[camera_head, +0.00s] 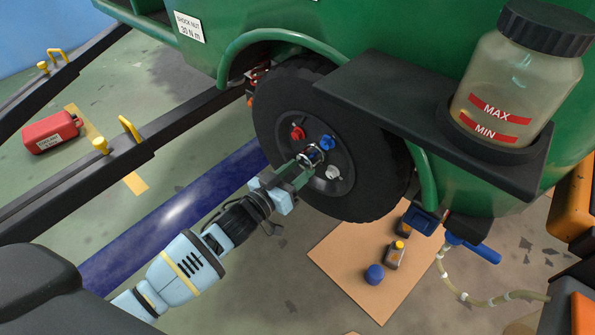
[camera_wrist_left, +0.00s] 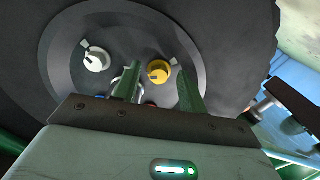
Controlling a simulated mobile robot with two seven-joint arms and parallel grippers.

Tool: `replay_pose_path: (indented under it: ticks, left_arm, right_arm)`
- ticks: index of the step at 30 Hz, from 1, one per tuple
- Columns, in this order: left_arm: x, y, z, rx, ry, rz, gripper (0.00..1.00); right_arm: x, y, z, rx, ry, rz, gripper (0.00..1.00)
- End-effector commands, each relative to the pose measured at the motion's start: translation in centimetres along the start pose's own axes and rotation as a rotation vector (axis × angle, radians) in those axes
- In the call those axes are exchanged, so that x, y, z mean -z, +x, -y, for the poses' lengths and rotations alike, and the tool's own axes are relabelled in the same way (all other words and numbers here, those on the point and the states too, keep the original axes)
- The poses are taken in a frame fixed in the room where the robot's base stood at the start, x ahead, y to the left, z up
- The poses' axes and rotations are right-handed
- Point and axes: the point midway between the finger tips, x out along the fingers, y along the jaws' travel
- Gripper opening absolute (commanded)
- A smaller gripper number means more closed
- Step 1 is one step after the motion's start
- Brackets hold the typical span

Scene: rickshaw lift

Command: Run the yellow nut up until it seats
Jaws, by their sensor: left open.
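The yellow nut (camera_wrist_left: 158,71) sits on the wheel's hub face (camera_wrist_left: 125,35) in the left wrist view, between and beyond my two fingertips. My left gripper (camera_wrist_left: 159,82) is open, with a finger on either side of the nut's line. I cannot tell whether the fingers touch it. In the head view my left gripper (camera_head: 308,160) is at the wheel (camera_head: 280,115), and the yellow nut is hidden there. A red nut (camera_head: 298,132), a blue nut (camera_head: 327,142) and a white nut (camera_head: 333,172) show around the hub. My right gripper is not in view.
A black shelf (camera_head: 400,105) with a fluid bottle (camera_head: 515,85) juts out beside the wheel. A cardboard sheet (camera_head: 345,255) with small bottles and a blue cap (camera_head: 374,274) lies on the floor. A hose (camera_head: 470,298) runs at right. A red canister (camera_head: 52,133) lies left.

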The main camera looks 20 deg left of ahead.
Motion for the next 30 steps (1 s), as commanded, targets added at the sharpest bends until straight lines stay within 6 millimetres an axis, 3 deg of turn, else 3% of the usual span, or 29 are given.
replay_pose_path:
  ticks: [10, 20, 30]
  left_arm:
    - [0.00, 0.35, -0.02, 0.000, 0.000, 0.000, 0.42]
    - [0.00, 0.33, -0.02, 0.000, 0.000, 0.000, 0.00]
    - [0.06, 0.33, -0.02, 0.000, 0.046, 0.000, 0.00]
  right_arm:
    - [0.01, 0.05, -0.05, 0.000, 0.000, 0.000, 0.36]
    - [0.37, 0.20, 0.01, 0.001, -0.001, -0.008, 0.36]
    - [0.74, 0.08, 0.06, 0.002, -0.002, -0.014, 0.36]
